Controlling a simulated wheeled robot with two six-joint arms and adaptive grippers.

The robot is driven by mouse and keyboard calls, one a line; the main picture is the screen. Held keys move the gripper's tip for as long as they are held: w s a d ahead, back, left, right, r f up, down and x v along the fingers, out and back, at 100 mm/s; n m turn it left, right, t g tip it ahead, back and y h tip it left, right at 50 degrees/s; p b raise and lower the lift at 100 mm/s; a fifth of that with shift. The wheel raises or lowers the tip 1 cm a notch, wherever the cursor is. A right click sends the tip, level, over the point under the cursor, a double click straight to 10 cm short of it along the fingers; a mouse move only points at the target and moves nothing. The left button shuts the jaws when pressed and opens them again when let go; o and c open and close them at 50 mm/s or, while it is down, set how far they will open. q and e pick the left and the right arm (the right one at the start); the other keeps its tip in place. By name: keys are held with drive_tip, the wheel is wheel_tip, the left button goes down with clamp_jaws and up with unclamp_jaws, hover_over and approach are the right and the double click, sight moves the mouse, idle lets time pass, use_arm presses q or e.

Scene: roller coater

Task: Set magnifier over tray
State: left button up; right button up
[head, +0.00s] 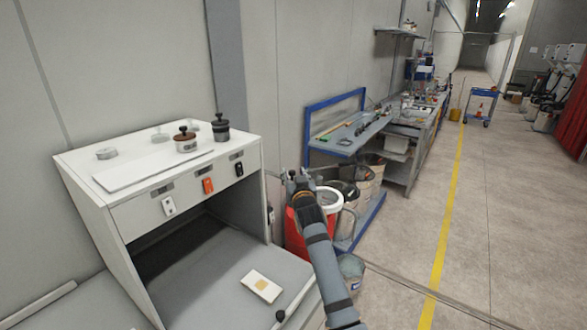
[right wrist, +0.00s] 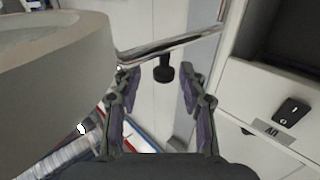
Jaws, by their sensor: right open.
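A small white tray (head: 262,286) with a yellowish square on it lies on the grey floor of the open white booth. A pale ring (head: 331,194), seemingly the magnifier, shows beside my right gripper (head: 301,184), right of the booth. In the right wrist view a large grey round rim (right wrist: 75,60), likely the magnifier head, fills the upper left. A shiny metal bar (right wrist: 170,45) and a black knob (right wrist: 163,71) lie ahead of my right gripper (right wrist: 157,85). The knob appears between the open fingers, beyond their tips; contact is not visible. My left gripper is out of view.
The white booth (head: 130,215) carries jars on top and switches on its front. A lever with a black knob (head: 280,315) stands at its lower front right. A red container (head: 294,235) and blue-framed workbench (head: 350,137) stand to the right.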

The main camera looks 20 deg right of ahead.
drive_tip(key=shift+w+d, duration=0.1)
drive_tip(key=shift+w, duration=0.45)
drive_tip(key=shift+w+a, duration=0.25)
drive_tip(key=shift+w, duration=0.05)
drive_tip(key=shift+d, duration=0.15)
drive_tip(key=c, duration=0.8)
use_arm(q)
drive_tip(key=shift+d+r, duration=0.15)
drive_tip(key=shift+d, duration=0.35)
use_arm(e)
clamp_jaws()
